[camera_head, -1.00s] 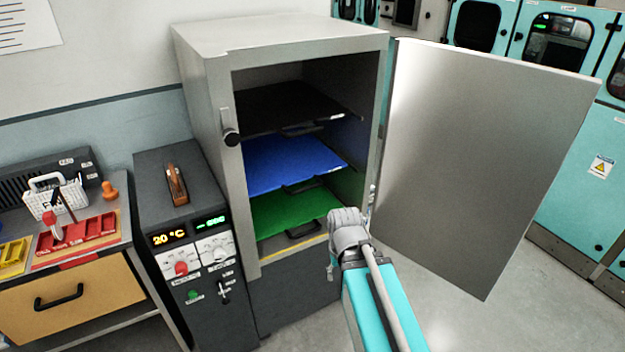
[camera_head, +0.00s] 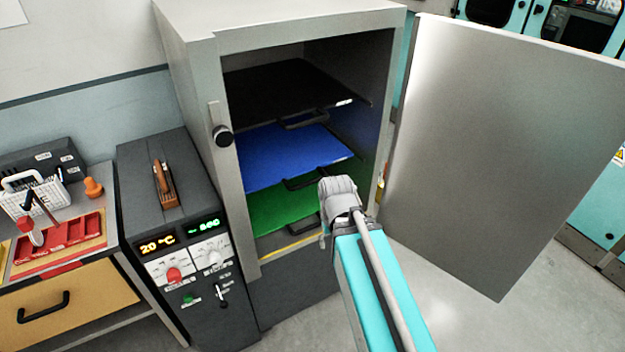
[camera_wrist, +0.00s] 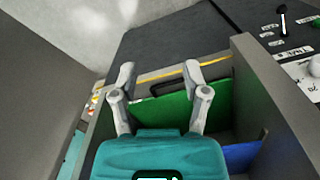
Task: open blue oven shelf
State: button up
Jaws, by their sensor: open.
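The blue shelf (camera_head: 285,156) lies in the middle of the oven, between a black shelf (camera_head: 283,90) above and a green shelf (camera_head: 285,206) below. Its black handle (camera_head: 318,178) is at the front edge. My arm reaches to the oven front, and the wrist (camera_head: 340,198) covers part of the green shelf; the fingers are hidden in the head view. In the wrist view my gripper (camera_wrist: 163,82) is open and empty, with the green shelf (camera_wrist: 170,110) and its handle behind the fingers. The blue shelf (camera_wrist: 240,158) shows at the lower right there.
The oven door (camera_head: 490,150) stands wide open on the right. A dark control box (camera_head: 180,240) with a temperature display stands left of the oven. A bench with red trays (camera_head: 70,240) is further left. Open floor lies below the door.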

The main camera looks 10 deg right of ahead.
dwell(0.4)
jog(key=m+t+y+b, duration=0.4)
jog(key=t+y+b, duration=0.5)
jog(key=y+b, duration=1.35)
send_near(311, 180)
jog(key=s+d+r+h+b, duration=0.2)
jog(key=s+d+h+b, duration=0.1)
jog(key=d+h+b, duration=0.15)
jog(key=shift+w+r, duration=0.15)
jog(key=shift+r, duration=0.05)
jog(key=shift+a, duration=0.2)
jog(key=shift+f+p+x, duration=0.2)
jog(key=shift+p+x, duration=0.25)
jog(key=shift+x, duration=2.95)
jog(key=shift+f+p+x, duration=0.15)
jog(key=shift+p+x, duration=0.3)
jog(key=shift+x, duration=2.95)
jog(key=shift+a, duration=0.1)
